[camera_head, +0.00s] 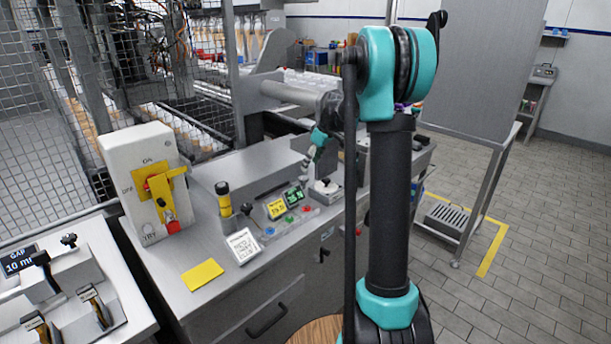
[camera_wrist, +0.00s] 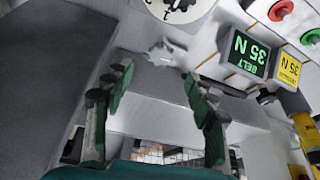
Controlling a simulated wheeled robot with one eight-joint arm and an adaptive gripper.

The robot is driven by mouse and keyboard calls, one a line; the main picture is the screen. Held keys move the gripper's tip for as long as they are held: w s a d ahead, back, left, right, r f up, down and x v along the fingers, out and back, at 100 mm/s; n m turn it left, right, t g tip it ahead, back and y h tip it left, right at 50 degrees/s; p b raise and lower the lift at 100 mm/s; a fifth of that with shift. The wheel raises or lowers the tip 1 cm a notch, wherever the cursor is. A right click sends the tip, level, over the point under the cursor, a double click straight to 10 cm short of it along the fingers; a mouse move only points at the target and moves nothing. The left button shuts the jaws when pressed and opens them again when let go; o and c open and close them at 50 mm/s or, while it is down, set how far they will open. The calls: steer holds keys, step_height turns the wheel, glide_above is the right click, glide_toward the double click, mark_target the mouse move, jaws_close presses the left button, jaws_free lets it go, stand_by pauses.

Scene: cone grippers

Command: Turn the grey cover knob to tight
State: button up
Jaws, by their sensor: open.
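A pale grey lobed piece, which looks like the cover knob (camera_wrist: 165,52), shows in the wrist view just beyond and between my fingertips. A round white dial face with black marks (camera_wrist: 181,7) is cut off at the top edge. My gripper (camera_wrist: 159,84) is open, its green-padded fingers apart with nothing between them. In the head view my gripper (camera_head: 318,142) is a small teal shape above the bench, near a pale box with a dark-topped knob (camera_head: 325,187). My arm and the small scale hide details there, and I cannot read the knob's setting.
A green belt display (camera_wrist: 247,53) and a yellow display (camera_wrist: 288,68) stand beside the buttons. The bench also holds a yellow-black post (camera_head: 224,198), a white sign (camera_head: 243,246), a yellow note (camera_head: 202,275) and a switch box (camera_head: 125,160). The bench front is mostly clear.

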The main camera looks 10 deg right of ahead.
mark_target(304, 177)
steer(key=x, duration=0.7)
steer(key=shift+f, duration=0.1)
steer(key=shift+s, duration=0.1)
steer(key=shift+c, duration=0.2)
steer(key=c, duration=1.1)
